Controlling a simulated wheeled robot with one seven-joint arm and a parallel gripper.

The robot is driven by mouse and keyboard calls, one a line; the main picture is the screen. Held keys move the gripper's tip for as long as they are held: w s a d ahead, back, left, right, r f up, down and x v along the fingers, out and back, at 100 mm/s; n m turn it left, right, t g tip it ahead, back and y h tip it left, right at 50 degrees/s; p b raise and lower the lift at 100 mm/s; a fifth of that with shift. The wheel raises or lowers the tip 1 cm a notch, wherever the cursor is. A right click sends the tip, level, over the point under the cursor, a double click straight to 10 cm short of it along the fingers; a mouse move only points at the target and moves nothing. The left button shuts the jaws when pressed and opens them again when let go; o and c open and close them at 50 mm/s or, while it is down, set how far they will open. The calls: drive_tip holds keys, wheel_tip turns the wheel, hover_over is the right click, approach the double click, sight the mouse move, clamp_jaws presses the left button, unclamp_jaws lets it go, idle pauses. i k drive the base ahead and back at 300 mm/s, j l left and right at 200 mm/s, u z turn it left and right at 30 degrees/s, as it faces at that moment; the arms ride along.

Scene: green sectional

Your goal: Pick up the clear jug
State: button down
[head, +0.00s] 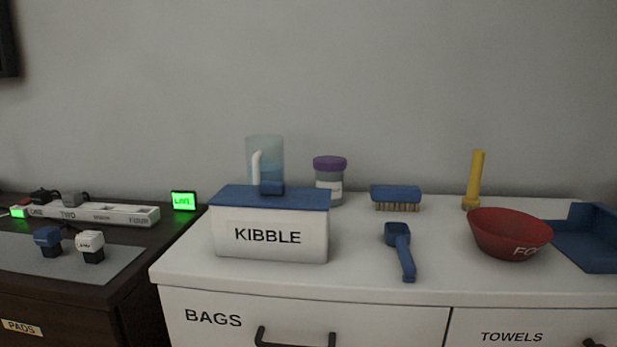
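The clear jug (270,156) stands upright at the back left of the white dresser top in the head view. It is see-through and pale bluish, with a whitish upright piece at its left front, perhaps its handle. The white kibble box (270,241) with a blue lid stands in front of it and hides its lower part. My gripper is not in view.
A purple-lidded jar (329,180) stands right of the jug. A blue brush (396,196), blue scoop (402,250), yellow flashlight-like object (474,180), red bowl (510,234) and blue tray (592,240) are further right. A dark cabinet (60,300) with a power strip (92,212) adjoins left.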

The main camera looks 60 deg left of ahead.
sight(264, 153)
drive_tip(key=u, duration=2.45)
